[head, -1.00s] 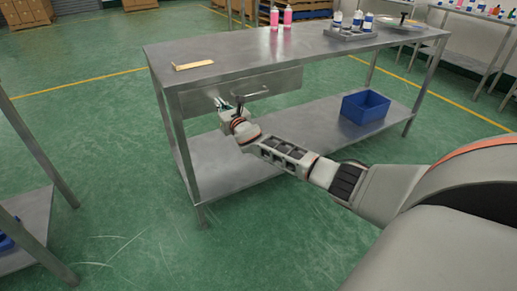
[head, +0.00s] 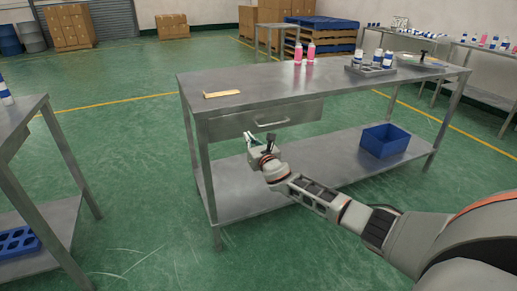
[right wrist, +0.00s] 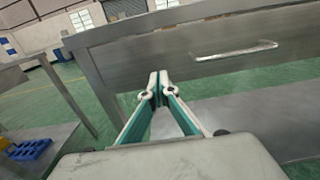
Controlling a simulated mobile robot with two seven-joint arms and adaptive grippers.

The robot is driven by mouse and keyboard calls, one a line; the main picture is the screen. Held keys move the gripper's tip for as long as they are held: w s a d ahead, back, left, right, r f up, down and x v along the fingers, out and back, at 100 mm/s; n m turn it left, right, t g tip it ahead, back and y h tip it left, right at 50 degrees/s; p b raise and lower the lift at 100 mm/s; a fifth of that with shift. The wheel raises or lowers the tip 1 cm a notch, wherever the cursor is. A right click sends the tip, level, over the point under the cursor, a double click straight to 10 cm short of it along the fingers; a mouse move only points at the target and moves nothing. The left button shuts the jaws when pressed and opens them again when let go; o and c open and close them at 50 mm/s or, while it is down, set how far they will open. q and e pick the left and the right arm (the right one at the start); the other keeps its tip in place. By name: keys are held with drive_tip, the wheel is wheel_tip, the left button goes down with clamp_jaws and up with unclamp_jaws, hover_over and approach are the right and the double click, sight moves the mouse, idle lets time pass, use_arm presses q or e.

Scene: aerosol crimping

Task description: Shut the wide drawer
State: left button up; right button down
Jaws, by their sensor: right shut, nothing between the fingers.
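The wide drawer (head: 230,126) is under the left part of the steel table's top. Its grey front looks about level with the table's front edge; a small gap cannot be ruled out. Its bar handle (head: 272,122) is on the front, and also shows in the right wrist view (right wrist: 235,51). My left gripper is out of view.
The steel table (head: 300,82) carries a wooden piece (head: 222,94), pink bottles (head: 304,53) and a bottle rack (head: 371,68). A blue bin (head: 385,141) stands on its lower shelf. Another table (head: 20,112) is at the left. Green floor lies open between them.

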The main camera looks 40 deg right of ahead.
drive_tip(key=s+a+f+m+g+y+p, duration=0.1)
drive_tip(key=s+a+f+m+p, duration=0.1)
drive_tip(key=s+a+f+m, duration=0.45)
drive_tip(key=s+a+f+m+g+y+p, duration=0.2)
drive_tip(key=s+a+f+m+p, duration=0.15)
drive_tip(key=s+a, duration=0.6)
drive_tip(key=s+a+f+m+g+y+p, duration=0.1)
drive_tip(key=s+a+f+m, duration=0.35)
drive_tip(key=s, duration=0.75)
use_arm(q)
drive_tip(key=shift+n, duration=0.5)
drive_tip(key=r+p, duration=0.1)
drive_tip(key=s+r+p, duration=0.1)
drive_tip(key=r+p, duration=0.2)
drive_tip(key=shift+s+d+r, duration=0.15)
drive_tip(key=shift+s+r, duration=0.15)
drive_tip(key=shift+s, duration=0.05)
use_arm(e)
drive_tip(key=s+a+m+g+y, duration=0.1)
drive_tip(key=s+a+m, duration=0.2)
drive_tip(key=s, duration=0.5)
drive_tip(key=s+a+f+m+g, duration=0.1)
drive_tip(key=s+a+m, duration=0.2)
drive_tip(key=s+m, duration=0.3)
drive_tip(key=s+a+m+g+y, duration=0.1)
drive_tip(key=s+a+m, duration=0.2)
drive_tip(key=s, duration=0.7)
drive_tip(key=shift+a+f+m+y, duration=0.25)
drive_tip(key=shift+m+y, duration=0.05)
drive_tip(key=shift+m, duration=0.95)
